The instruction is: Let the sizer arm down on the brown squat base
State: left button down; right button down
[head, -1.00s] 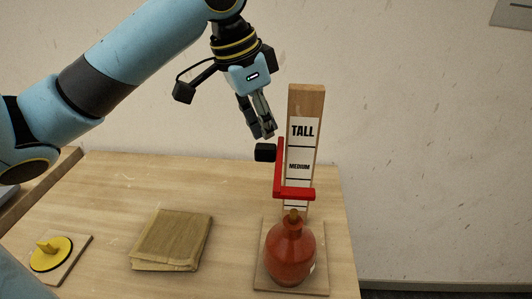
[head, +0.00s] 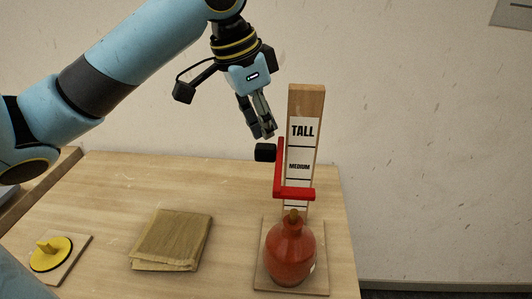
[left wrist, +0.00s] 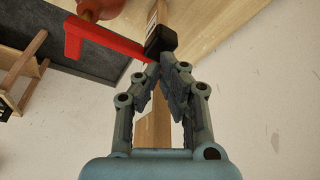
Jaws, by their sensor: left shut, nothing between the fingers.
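The reddish-brown squat base (head: 291,256) stands upright on the sizer's wooden foot, with a small brownish neck on top. The sizer post (head: 306,100) rises behind it with the labels TALL and MEDIUM; the lowest label is mostly hidden. The red sizer arm (head: 297,193) lies level just above the neck, below MEDIUM; I cannot tell if they touch. Its upright ends near a black knob (head: 265,152). My left gripper (head: 267,133) is shut and empty just above the knob. In the left wrist view my fingertips (left wrist: 166,66) are close to the black knob (left wrist: 160,42). My right gripper is not in view.
A folded tan cloth or paper stack (head: 172,239) lies left of the sizer. A yellow disc with a raised grip (head: 50,253) sits on a small board at the far left. The tabletop (head: 110,195) between them is clear. A plain wall stands behind.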

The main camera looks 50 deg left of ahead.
aim_at(264, 147)
pick_arm(q)
jog(key=shift+f, duration=0.1)
jog(key=shift+f+b, duration=1.3)
jog(key=shift+f, duration=1.15)
jog(key=shift+r, duration=0.1)
jog(key=shift+r+p, duration=0.15)
jog(key=shift+p, duration=0.15)
notch_tip(264, 147, up, 8)
jog(key=p, duration=0.8)
jog(key=shift+p, duration=0.3)
jog(key=shift+f, duration=0.2)
jog(key=shift+s+d+f, duration=0.1)
